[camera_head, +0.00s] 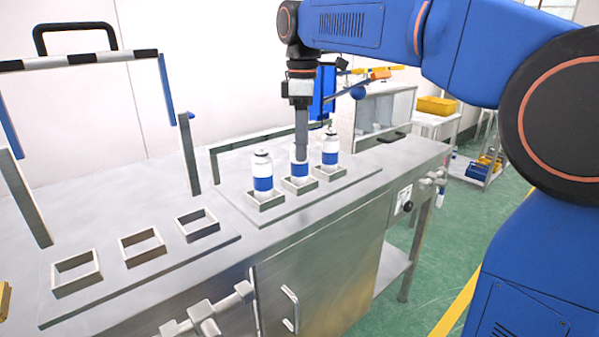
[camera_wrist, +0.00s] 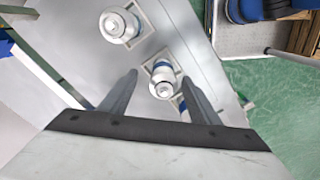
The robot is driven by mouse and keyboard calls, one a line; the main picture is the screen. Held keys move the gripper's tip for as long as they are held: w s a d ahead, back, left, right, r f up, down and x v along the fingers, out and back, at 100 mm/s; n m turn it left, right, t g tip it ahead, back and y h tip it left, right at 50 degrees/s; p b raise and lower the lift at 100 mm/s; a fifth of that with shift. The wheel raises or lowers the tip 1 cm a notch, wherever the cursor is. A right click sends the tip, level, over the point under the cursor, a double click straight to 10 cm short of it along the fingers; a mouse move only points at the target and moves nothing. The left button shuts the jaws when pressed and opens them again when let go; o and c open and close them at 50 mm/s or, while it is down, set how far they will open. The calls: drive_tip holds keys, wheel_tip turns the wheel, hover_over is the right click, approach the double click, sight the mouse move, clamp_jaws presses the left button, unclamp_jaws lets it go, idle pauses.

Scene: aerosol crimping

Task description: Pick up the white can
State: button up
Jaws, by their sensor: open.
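Three white cans with blue bands stand upright in a row of square holders: a left can (camera_head: 263,174), a middle can (camera_head: 299,172) and a right can (camera_head: 330,149). My gripper (camera_head: 300,152) points down at the middle can, its fingers overlapping the can's top in the head view. In the wrist view my open gripper (camera_wrist: 160,76) has a finger to either side of the middle can (camera_wrist: 163,83); I cannot tell whether either touches it. Another can (camera_wrist: 119,26) shows at the upper left there. The third can is mostly hidden behind a finger.
Three empty square holders (camera_head: 143,246) sit on a plate at the left of the steel bench (camera_head: 300,243). A striped frame (camera_head: 84,58) with posts stands behind them. A low rail (camera_head: 270,135) runs behind the cans. Bare bench lies between the two plates.

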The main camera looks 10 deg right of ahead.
sight(300, 163)
drive_tip(key=shift+s+a+f, duration=0.15)
drive_tip(key=shift+f, duration=1.2)
drive_tip(key=shift+s+a+f, duration=0.15)
drive_tip(key=shift+f, duration=1.2)
drive_tip(key=c, duration=1.2)
